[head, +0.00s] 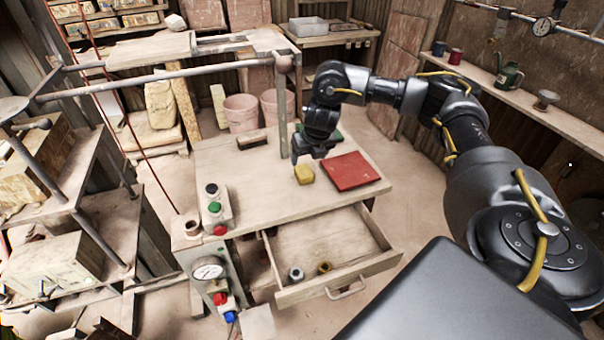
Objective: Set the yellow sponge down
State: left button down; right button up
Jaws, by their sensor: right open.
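The yellow sponge (304,174) rests on the wooden table top (260,186), left of a flat red tile or book (350,171). My right gripper (309,158) is open just above and behind the sponge, pointing down at the table. The small picture does not show clearly whether a fingertip still touches the sponge. My left gripper is not in view.
A dark brush-like block (251,140) and a green item (331,134) lie at the table's back. The drawer (320,243) below stands open, with small round parts inside. A button box (215,211) sits at the left edge, and a metal post rises behind the sponge.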

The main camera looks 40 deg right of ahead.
aim_at(304, 171)
jog(key=x, duration=0.4)
jog(key=shift+w+f, duration=0.2)
jog(key=shift+f, duration=0.15)
jog(key=shift+f+p, duration=0.35)
jog(key=shift+p, duration=0.1)
jog(key=p+x, duration=0.1)
jog(key=x, duration=0.3)
jog(key=shift+f, duration=0.25)
jog(key=c, duration=1.1)
notch_tip(304, 171, up, 10)
jog(key=shift+w+r+b, duration=0.1)
jog(key=shift+w+b, duration=0.05)
jog(key=shift+b, duration=1)
